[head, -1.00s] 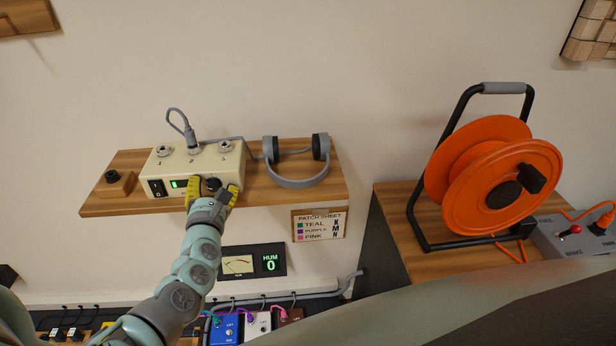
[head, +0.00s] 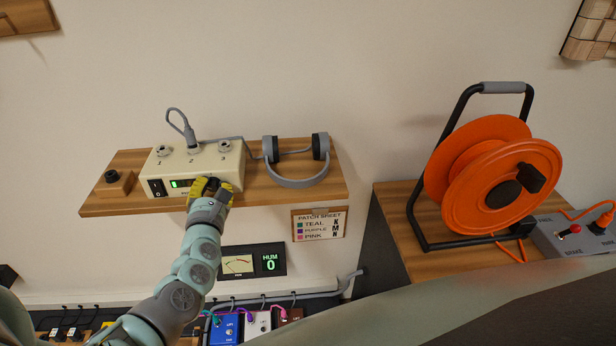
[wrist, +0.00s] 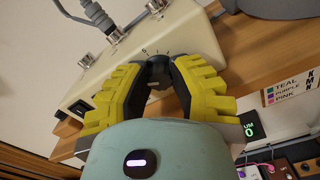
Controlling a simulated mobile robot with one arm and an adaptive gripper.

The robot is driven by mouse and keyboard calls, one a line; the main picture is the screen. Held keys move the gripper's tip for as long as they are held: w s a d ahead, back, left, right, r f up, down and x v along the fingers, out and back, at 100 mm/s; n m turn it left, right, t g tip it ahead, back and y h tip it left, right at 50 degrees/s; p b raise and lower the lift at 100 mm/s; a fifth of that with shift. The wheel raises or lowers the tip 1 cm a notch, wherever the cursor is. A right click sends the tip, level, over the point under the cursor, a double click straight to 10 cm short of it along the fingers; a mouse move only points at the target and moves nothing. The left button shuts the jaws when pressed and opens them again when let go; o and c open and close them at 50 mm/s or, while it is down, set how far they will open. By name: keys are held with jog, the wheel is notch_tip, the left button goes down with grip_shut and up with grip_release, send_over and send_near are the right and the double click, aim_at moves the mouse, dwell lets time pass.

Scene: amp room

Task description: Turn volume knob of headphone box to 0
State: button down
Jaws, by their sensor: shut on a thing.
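The headphone box (head: 216,161) is a cream box on a wooden wall shelf, with several numbered jacks on top and a lit green display (head: 180,184) and a rocker switch on its front. My gripper (head: 212,184) is at the right part of the box's front. In the wrist view my gripper's yellow-padded fingers (wrist: 157,75) are shut on the dark volume knob (wrist: 156,70), one finger on each side. Scale marks show on the box face above the knob. The knob's pointer position is too small to read.
Grey headphones (head: 297,181) lie right of the box on the shelf (head: 330,187). A small wooden block with a black knob (head: 113,181) is at the shelf's left. A plug with a grey cable (head: 191,137) stands in jack 2. An orange cable reel (head: 480,185) stands further right.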

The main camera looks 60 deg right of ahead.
jog(key=shift+f+n+b, duration=0.1)
jog(key=shift+n+b, duration=0.25)
jog(key=shift+n, duration=0.05)
jog(key=shift+n+b, duration=0.45)
jog(key=shift+n, duration=0.15)
jog(key=n+b, duration=0.3)
jog(key=n, duration=0.2)
jog(key=shift+w, duration=0.1)
jog(key=n+b, duration=0.2)
jog(key=n, duration=0.5)
jog(key=c, duration=0.8)
grip_release()
jog(key=shift+w, duration=0.1)
jog(key=shift+a, duration=0.1)
